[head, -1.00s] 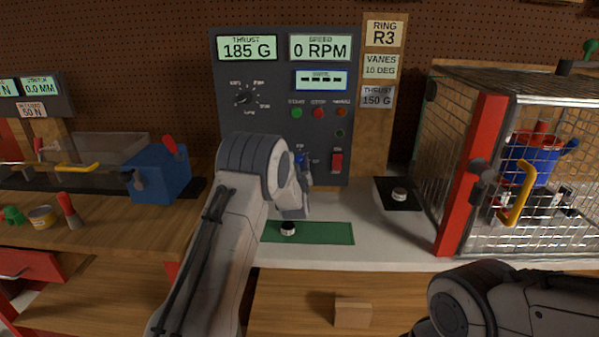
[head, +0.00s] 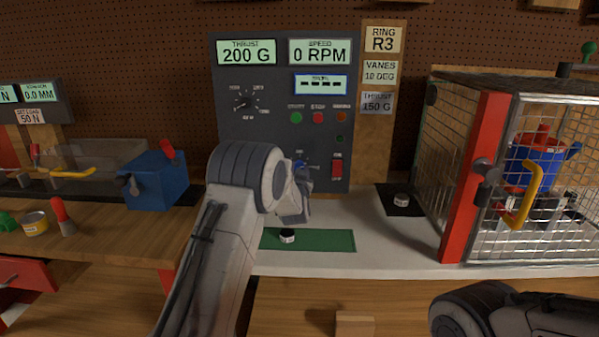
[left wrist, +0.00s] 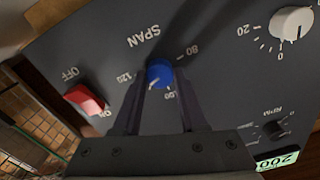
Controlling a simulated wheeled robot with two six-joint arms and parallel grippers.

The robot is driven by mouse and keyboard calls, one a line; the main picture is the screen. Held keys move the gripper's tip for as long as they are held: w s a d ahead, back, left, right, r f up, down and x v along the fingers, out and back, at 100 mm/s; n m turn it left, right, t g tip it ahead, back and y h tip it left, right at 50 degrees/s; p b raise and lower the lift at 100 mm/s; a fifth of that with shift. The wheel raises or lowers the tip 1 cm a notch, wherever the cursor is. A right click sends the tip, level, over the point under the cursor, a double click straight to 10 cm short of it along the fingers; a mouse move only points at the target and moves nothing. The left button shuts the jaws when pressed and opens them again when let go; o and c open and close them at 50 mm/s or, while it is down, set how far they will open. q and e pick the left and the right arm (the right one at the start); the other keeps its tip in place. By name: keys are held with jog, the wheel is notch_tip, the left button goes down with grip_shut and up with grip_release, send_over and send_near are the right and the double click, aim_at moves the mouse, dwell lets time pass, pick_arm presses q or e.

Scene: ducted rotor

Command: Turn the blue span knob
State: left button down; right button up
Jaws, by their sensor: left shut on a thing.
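The blue span knob (left wrist: 159,73) sits on the grey panel under the SPAN label in the left wrist view, with scale marks 80, 100 and 120 around it. My left gripper (left wrist: 160,85) is shut on the knob, one finger on each side. In the head view my left gripper (head: 302,180) is at the lower part of the panel and mostly covers the knob. The thrust display (head: 246,52) reads 200 G. My right gripper is out of view; only part of my right arm shows at the lower right.
A red switch (head: 336,169) is just right of the knob. Green, red and amber buttons (head: 318,117) sit above it. A green mat (head: 325,240) lies below on the bench. A wire cage with a red post (head: 474,180) stands at the right.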

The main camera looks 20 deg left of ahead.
pick_arm(q)
jog(key=shift+f, duration=0.1)
dwell(0.3)
jog(key=shift+c, duration=2.2)
grip_release()
jog(key=shift+s, duration=0.1)
jog(key=b+v, duration=0.2)
jog(key=v, duration=0.8)
jog(key=shift+s+d, duration=0.1)
jog(key=shift+s, duration=0.05)
